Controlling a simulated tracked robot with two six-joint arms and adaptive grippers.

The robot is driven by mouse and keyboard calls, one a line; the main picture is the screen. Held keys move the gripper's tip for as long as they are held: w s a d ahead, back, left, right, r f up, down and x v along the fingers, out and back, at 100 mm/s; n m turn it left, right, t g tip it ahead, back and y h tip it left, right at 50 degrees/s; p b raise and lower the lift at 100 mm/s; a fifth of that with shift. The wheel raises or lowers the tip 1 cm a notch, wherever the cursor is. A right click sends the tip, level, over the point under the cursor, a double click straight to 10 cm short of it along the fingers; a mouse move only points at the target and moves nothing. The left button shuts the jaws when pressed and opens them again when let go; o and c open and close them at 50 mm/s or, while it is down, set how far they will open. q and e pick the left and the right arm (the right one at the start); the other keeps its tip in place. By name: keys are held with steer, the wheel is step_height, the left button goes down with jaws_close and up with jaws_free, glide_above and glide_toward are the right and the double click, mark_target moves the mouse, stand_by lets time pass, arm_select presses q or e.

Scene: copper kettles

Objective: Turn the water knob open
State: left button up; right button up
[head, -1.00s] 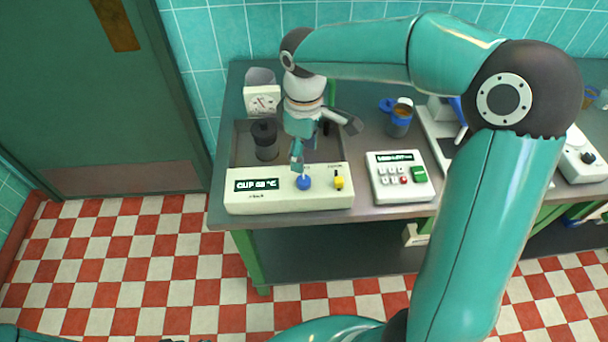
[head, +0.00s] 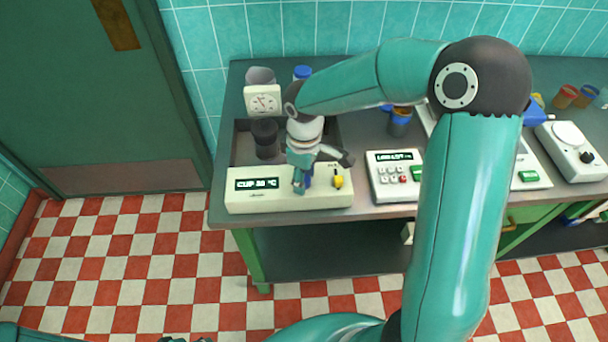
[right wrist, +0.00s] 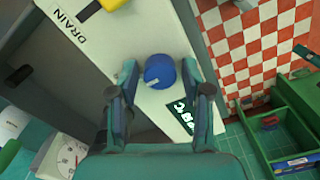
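The blue water knob (right wrist: 158,72) sits on the front of the cream control box (head: 240,203), left of a yellow knob (head: 338,182). In the head view my right gripper (head: 302,184) is down at the box and hides most of the blue knob. In the right wrist view the two fingers of my right gripper (right wrist: 160,80) stand apart, one on each side of the blue knob. I cannot tell whether they touch it. At the bottom edge of the head view, a small dark part of what may be my left gripper (head: 186,340) shows.
A dark cup (head: 265,138) stands in the tray behind the box, near a white dial (head: 263,100). A keypad unit (head: 395,175) is to the right. In the right wrist view the yellow knob (right wrist: 113,4) is beside the DRAIN label. My right arm covers part of the table.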

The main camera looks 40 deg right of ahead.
jaws_close()
steer(key=shift+f+m+b, duration=0.15)
steer(key=shift+m+b, duration=0.95)
steer(key=shift+m, duration=0.2)
steer(key=m+b, duration=0.2)
steer(key=m, duration=0.1)
steer(key=shift+m, duration=0.3)
steer(key=m+b, duration=0.3)
steer(key=m, duration=0.3)
steer(key=m+b, duration=0.1)
steer(key=m, duration=0.4)
steer(key=shift+w+r+m+b, duration=0.1)
steer(key=shift+r+m+b, duration=0.1)
steer(key=shift+m+b, duration=0.2)
